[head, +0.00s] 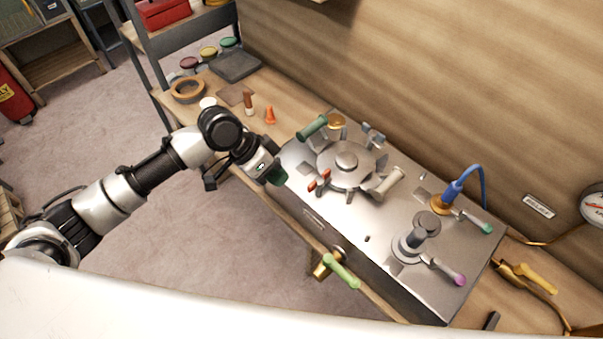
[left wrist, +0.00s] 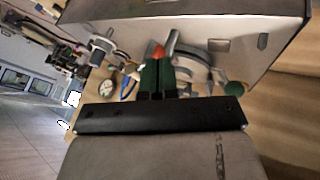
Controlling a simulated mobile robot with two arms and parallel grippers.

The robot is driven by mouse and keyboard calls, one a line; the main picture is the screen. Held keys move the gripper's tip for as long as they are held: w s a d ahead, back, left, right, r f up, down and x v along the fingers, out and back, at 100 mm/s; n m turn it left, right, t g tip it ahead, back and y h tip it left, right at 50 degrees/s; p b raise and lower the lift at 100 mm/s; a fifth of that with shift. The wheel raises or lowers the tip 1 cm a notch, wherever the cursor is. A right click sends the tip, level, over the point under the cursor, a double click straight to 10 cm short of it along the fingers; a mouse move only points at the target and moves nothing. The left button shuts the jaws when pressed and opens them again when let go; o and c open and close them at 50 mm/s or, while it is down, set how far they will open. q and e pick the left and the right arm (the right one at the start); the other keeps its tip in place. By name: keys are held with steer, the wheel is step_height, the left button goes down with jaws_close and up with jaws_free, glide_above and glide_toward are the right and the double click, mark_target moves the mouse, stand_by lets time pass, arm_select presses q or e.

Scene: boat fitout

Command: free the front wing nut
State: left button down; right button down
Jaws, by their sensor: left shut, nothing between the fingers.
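A round grey hatch lid (head: 345,162) with a hub sits on a metal box top (head: 290,158), with several fittings around its rim. A red-orange wing nut (head: 319,181) stands at the lid's front edge. In the left wrist view an orange tip (left wrist: 158,51), probably this wing nut, shows just beyond my fingertips. My left gripper (head: 275,176) is at the box's front left edge, to the left of the wing nut and apart from it. Its green fingers (left wrist: 157,76) are together and empty. My right gripper is not in view.
A green-handled lever (head: 313,127) and a cream handle (head: 391,181) stand beside the lid. A valve post with a purple-tipped lever (head: 448,271) and a blue hose (head: 470,175) are to the right. A light-green handle (head: 341,270) juts from the box front.

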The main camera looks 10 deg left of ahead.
mark_target(319, 186)
arm_select(q)
steer(key=w+a+r+n, duration=0.1)
steer(key=w+a+r, duration=0.3)
steer(key=w, duration=0.1)
steer(key=shift+w+a+r, duration=0.15)
steer(key=shift+a, duration=0.1)
steer(key=p+x, duration=0.1)
steer(key=x, duration=0.4)
steer(key=p+x, duration=0.2)
steer(key=x, duration=0.2)
steer(key=shift+d, duration=0.45)
steer(key=s+d+p, duration=0.2)
steer(key=shift+d, duration=0.3)
steer(key=shift+s+d+f+p, duration=0.25)
steer(key=shift+p, duration=0.05)
steer(key=shift+f, duration=0.1)
steer(key=shift+w, duration=0.1)
